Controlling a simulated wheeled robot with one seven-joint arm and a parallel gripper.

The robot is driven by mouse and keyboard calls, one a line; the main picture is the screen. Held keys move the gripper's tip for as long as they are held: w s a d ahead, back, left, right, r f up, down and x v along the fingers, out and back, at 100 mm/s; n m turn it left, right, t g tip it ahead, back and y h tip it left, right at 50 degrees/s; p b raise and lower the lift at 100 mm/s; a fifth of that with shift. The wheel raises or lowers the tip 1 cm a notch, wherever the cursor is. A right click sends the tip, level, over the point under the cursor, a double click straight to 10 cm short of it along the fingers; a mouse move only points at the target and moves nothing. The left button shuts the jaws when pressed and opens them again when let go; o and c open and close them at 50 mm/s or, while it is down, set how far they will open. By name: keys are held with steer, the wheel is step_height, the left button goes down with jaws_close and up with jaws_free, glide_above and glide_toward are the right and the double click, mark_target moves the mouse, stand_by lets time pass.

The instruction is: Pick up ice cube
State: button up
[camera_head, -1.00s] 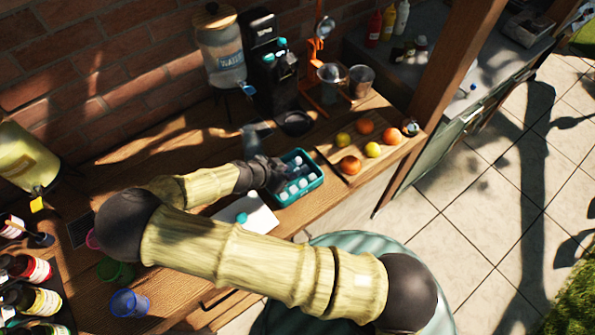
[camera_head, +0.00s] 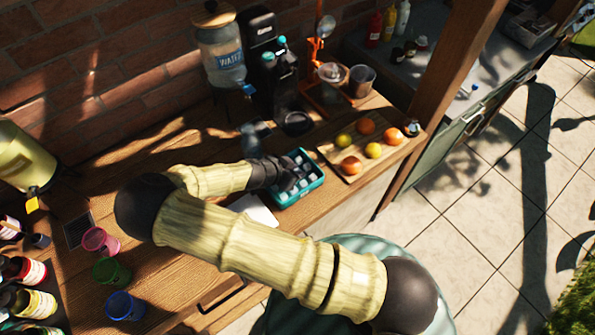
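A teal tray (camera_head: 304,194) stands near the front edge of the wooden counter. Several ice cubes (camera_head: 301,179) lie inside it, grey and in shade. My gripper (camera_head: 286,174) is at the tray's left side, reaching over its left part. The gripper is dark and small in this view. I cannot make out its fingers, whether they are apart, or whether they touch a cube. The gripper hides part of the tray's left side.
A wooden board (camera_head: 346,174) with oranges and lemons lies right of the tray. A black bowl (camera_head: 295,122) and a water dispenser (camera_head: 222,60) stand behind. A white board (camera_head: 255,210) lies left of the tray. Pink (camera_head: 98,241), green (camera_head: 111,270) and blue (camera_head: 125,305) cups stand front left.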

jaws_close()
step_height(320, 180, up, 10)
steer(key=b, duration=0.3)
stand_by(0.8)
